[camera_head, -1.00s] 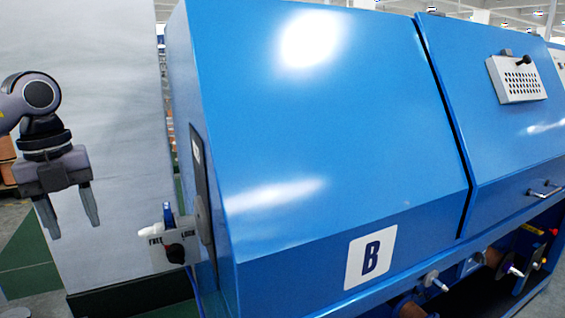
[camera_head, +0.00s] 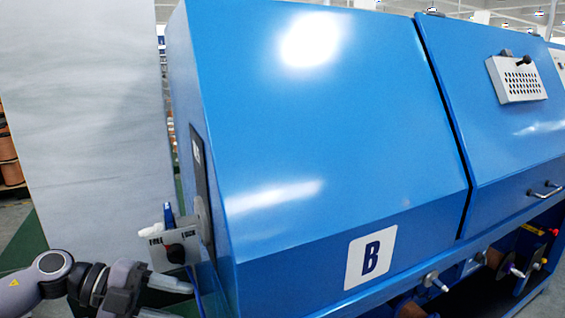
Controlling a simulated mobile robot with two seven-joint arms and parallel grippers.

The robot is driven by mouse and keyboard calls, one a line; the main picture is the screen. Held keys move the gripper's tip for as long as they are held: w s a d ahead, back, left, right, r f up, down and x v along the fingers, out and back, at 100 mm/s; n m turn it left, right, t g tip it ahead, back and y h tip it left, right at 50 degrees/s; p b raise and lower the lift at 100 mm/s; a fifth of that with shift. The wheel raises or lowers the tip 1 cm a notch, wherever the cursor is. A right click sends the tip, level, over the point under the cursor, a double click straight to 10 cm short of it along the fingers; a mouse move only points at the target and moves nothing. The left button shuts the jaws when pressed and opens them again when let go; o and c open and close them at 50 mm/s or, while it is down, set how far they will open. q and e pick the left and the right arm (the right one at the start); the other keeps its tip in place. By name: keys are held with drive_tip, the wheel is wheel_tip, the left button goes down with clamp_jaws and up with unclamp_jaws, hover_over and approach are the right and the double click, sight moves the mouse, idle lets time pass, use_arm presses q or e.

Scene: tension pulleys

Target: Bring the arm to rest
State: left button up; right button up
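My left gripper (camera_head: 172,300) is at the bottom left of the head view, with its arm coming in from the left edge. Its fingers point right and are apart, with nothing seen between them. The lower finger is partly cut off by the frame's bottom edge. The gripper is just below the grey FREE/LOCK plate (camera_head: 157,254) with its black knob (camera_head: 176,254). I cannot tell whether it touches the plate or the machine. My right gripper is not in view.
The large blue machine (camera_head: 330,150), marked B (camera_head: 370,257), fills the middle and right. A grey panel (camera_head: 90,120) stands behind at the left. Copper-coloured spools (camera_head: 8,150) show at the left edge. Several handles and fittings line the machine's lower front.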

use_arm(q)
drive_tip(key=s+a+f+n+t+y, duration=0.2)
drive_tip(key=a+f+n+t, duration=0.25)
drive_tip(key=f+n, duration=0.25)
drive_tip(key=s+a+f+n+t+y, duration=0.2)
drive_tip(key=a+f+n+t+y, duration=0.15)
drive_tip(key=f+n+t, duration=0.25)
drive_tip(key=s+a+f+n+g+y, duration=0.3)
drive_tip(key=s+a+f+n+y, duration=0.25)
drive_tip(key=s+a+f, duration=0.55)
drive_tip(key=s+d+n+t+p, duration=0.1)
drive_tip(key=s+d+n+p, duration=0.2)
drive_tip(key=d+n, duration=0.5)
drive_tip(key=d, duration=0.9)
drive_tip(key=shift+s+d, duration=0.15)
drive_tip(key=shift+d, duration=0.15)
drive_tip(key=shift+r+n, duration=0.1)
drive_tip(key=shift+n, duration=0.15)
